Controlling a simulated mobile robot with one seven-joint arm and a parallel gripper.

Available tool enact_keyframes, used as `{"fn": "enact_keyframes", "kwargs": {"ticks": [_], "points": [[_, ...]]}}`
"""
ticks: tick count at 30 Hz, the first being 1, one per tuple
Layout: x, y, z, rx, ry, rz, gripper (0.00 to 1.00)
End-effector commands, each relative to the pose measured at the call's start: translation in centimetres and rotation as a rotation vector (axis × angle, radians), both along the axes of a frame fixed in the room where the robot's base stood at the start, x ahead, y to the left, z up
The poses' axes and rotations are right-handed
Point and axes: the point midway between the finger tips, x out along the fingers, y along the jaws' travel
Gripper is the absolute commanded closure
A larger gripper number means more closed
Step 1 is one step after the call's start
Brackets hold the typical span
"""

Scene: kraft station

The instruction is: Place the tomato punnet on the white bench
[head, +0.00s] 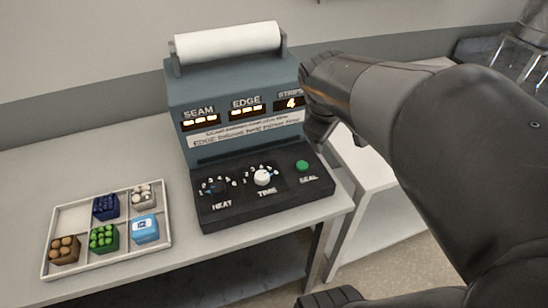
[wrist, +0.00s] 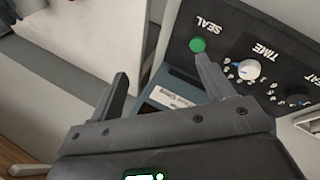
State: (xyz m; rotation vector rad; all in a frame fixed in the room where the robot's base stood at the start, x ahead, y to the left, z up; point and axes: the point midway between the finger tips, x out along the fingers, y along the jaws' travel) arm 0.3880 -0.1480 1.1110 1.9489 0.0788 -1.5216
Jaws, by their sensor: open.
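I see no punnet with red tomatoes in either view. My gripper (wrist: 161,66) is open in the wrist view, with nothing between its fingers. One fingertip overlaps the area near the green SEAL button in that view; I cannot tell whether it touches. In the head view my gripper (head: 318,128) is dark and partly hidden by my arm, by the right side of the sealing machine. A pale bench (head: 115,160) carries the machine. A separate white surface (head: 372,165) stands to its right, partly behind my arm. I cannot tell which is the white bench.
The blue-grey sealing machine (head: 233,100) has a white roll on top and a black panel with knobs and a green button (head: 302,166). A white divided tray (head: 165,225) at left holds several small coloured packs. The bench behind the tray is clear.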

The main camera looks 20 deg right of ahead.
Motion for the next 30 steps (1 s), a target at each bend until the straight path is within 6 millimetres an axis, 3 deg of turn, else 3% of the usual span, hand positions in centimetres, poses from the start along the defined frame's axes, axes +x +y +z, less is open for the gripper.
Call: {"fn": "enact_keyframes", "kwargs": {"ticks": [1,6,12,18,30], "points": [[-1.2,2.2,0.5,0.06,-0.05,-0.042,0.26],[-5.1,8.6,1.2,0.285,-0.17,-0.21,0.26],[-8.6,13.4,1.1,0.477,-0.226,-0.347,0.26],[-9.8,14.9,1.0,0.543,-0.237,-0.397,0.26],[-9.8,14.9,1.0,0.544,-0.237,-0.398,0.26]]}}
